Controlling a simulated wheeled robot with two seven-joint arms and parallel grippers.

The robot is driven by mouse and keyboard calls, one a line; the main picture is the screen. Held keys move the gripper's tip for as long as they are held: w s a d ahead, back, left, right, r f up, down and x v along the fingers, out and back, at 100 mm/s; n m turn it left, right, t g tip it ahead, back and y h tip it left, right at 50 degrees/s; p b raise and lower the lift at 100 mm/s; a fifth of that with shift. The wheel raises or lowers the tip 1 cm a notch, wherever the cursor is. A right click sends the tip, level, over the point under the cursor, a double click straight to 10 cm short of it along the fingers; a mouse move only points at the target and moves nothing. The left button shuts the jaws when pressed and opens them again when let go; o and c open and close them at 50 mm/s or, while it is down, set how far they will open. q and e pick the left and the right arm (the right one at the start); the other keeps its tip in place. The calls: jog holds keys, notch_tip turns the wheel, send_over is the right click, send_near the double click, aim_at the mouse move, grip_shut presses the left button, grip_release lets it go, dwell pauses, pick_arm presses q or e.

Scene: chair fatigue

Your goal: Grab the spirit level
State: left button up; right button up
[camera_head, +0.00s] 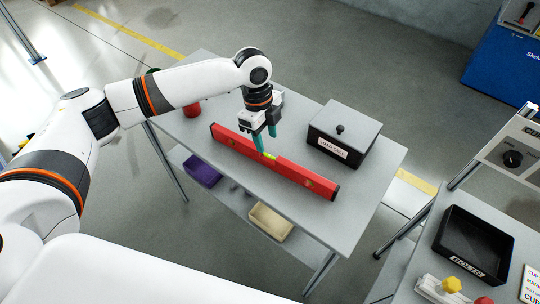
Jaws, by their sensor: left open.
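The red spirit level (303,177) lies lengthwise on the grey table (378,164), running from upper left to lower right. A yellow-green vial shows near its middle. My left gripper (265,143) comes down from above at the level's middle. Its teal fingers are open, one reaching down at the level near the vial and the other on the far side. I cannot tell whether the fingers touch it. My right gripper is not in view.
A grey lidded box (343,133) with a black knob stands behind the level on the right. A red object (192,109) stands at the table's left. A purple bin (202,171) and a beige bin (270,222) sit on the lower shelf. A black tray (473,244) is on another table at right.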

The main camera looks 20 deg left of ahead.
aim_at(269, 153)
pick_arm(q)
jog(key=f, duration=0.2)
jog(key=shift+d+f, duration=0.2)
jog(key=shift+f, duration=0.2)
jog(key=f, duration=0.3)
jog(key=f+p, duration=0.1)
jog(key=f, duration=0.1)
jog(key=shift+s+d, duration=0.2)
jog(key=shift+d, duration=0.15)
grip_shut()
